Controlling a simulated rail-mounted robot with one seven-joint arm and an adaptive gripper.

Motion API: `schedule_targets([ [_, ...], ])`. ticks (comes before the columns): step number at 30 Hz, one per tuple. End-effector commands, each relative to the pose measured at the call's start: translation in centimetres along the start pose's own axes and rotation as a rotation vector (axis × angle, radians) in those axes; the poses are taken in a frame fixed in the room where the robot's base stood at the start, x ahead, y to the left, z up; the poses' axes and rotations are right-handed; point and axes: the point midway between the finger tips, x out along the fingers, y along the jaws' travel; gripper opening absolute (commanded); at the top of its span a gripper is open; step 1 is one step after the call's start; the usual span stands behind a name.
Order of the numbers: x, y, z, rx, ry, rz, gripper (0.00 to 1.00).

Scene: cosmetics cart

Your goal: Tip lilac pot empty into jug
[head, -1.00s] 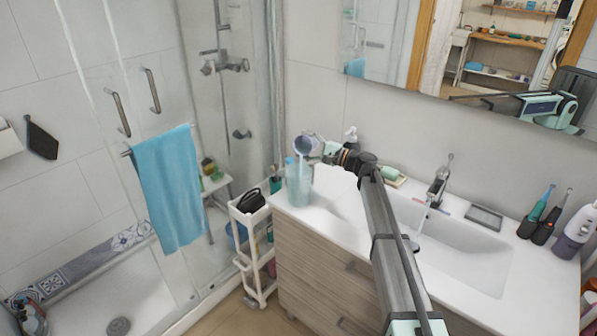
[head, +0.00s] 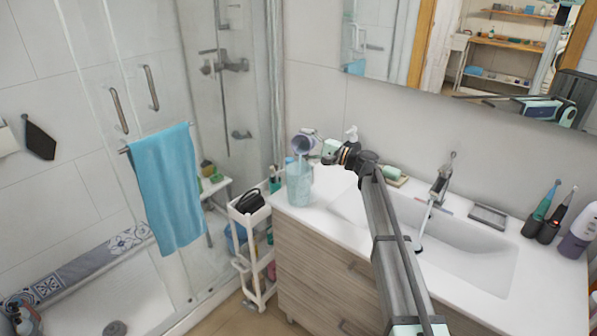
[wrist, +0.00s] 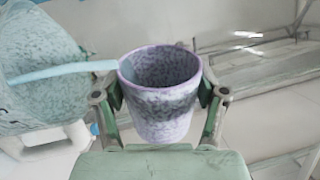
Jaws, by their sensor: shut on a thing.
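The lilac pot (head: 302,144), speckled and with a purple rim, is held tilted above the jug in the head view; it also shows in the wrist view (wrist: 160,112). The clear bluish jug (head: 299,187) stands on the left end of the counter. It fills the left side of the wrist view (wrist: 38,75). A pale blue stream (wrist: 65,71) runs from the pot's rim to the jug. My gripper (wrist: 159,98) is shut on the pot, one finger on each side. How much is left in the pot cannot be told.
The sink basin (head: 460,245) and faucet (head: 440,185) are right of the jug. A white cart (head: 250,215) is beside the counter's left end, near the shower glass.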

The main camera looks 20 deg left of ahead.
Motion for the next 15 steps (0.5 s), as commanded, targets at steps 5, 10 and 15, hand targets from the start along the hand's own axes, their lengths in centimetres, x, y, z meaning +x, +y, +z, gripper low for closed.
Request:
schedule_targets([
  [5, -0.02, 0.11, 0.26, -0.022, -0.003, -0.001, 0.28],
  [10, -0.01, 0.09, 0.30, -0.042, -0.006, -0.001, 0.28],
  [15, -0.01, 0.04, 0.38, -0.062, -0.008, -0.001, 0.28],
])
